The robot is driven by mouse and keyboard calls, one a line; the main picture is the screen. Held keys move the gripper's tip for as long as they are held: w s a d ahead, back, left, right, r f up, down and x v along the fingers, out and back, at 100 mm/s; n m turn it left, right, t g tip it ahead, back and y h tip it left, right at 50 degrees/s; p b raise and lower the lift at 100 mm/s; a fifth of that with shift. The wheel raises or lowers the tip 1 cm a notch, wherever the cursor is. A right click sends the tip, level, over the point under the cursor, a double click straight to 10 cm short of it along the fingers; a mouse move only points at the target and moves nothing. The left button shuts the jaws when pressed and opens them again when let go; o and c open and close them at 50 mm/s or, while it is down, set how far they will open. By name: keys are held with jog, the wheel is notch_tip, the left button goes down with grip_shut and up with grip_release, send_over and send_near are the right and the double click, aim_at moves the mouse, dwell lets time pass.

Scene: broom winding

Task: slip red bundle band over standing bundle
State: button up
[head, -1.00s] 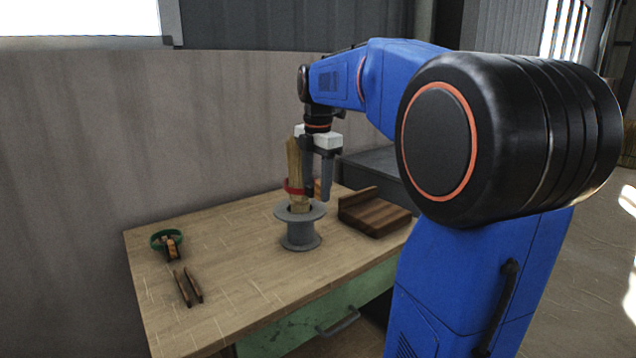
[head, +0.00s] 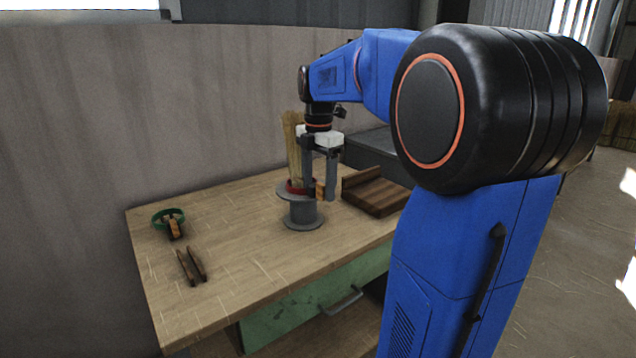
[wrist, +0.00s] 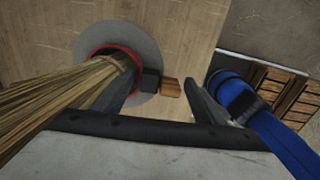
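The straw bundle (head: 293,145) stands upright on the grey spool (head: 303,213), its top leaning slightly left. The red band (head: 295,187) is around the bundle's lower end, at the spool's top flange. In the wrist view the red band (wrist: 128,52) shows as a ring around the bundle (wrist: 60,92) above the grey flange (wrist: 105,32). Its wooden tab (head: 320,191) is on the right side. My gripper (head: 319,196) is beside the bundle, pointing down, its fingers apart. In the wrist view the tab (wrist: 170,87) shows between the fingertips, with a gap to the right finger.
A green band (head: 167,216) with a wooden tab lies at the table's left. Two dark wooden sticks (head: 191,266) lie in front of it. A wooden block tray (head: 378,196) is right of the spool. The table's front left (head: 225,290) is clear.

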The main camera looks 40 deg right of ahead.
notch_tip(320, 180, up, 17)
jog(key=shift+r, duration=0.2)
dwell(0.6)
jog(key=s+a+f+m+t, duration=0.1)
jog(key=s+a+f+m, duration=0.4)
jog(key=f, duration=0.5)
jog(key=s+a+f+m+t, duration=0.2)
jog(key=s+a+f+m, duration=0.4)
jog(key=s+f, duration=0.4)
jog(key=s+a+f+m+t, duration=0.1)
jog(key=s+a+f+m, duration=0.4)
jog(key=f, duration=0.5)
jog(key=s+m, duration=0.2)
jog(key=s, duration=0.1)
jog(key=shift+a+f+m+t, duration=0.15)
jog(key=shift+m+t, duration=0.15)
jog(key=shift+t, duration=0.1)
